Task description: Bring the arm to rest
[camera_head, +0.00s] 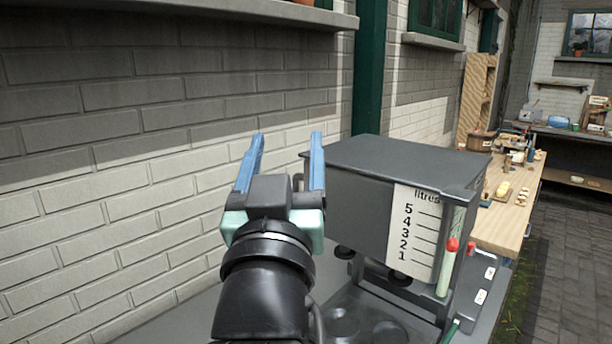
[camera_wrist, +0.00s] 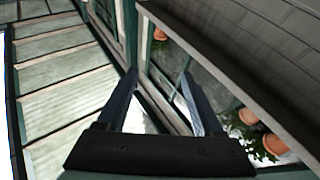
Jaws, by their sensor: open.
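My gripper (camera_head: 287,140) is raised in front of the brick wall, with its two blue fingers pointing up and apart. Nothing is between them. In the wrist view my gripper (camera_wrist: 160,80) also shows its fingers spread, with a window, a ledge and the roof beyond them. In the head view it is just left of a dark grey tank (camera_head: 345,205) with a litres scale, and I cannot tell how near they are.
The tank stands on a grey bench (camera_head: 185,320). A wooden table (camera_head: 505,220) with several small items is at the right. A dark green post (camera_head: 369,70) rises behind the tank. A wall ledge (camera_head: 230,10) crosses the top left. The paved floor (camera_head: 575,270) at right is clear.

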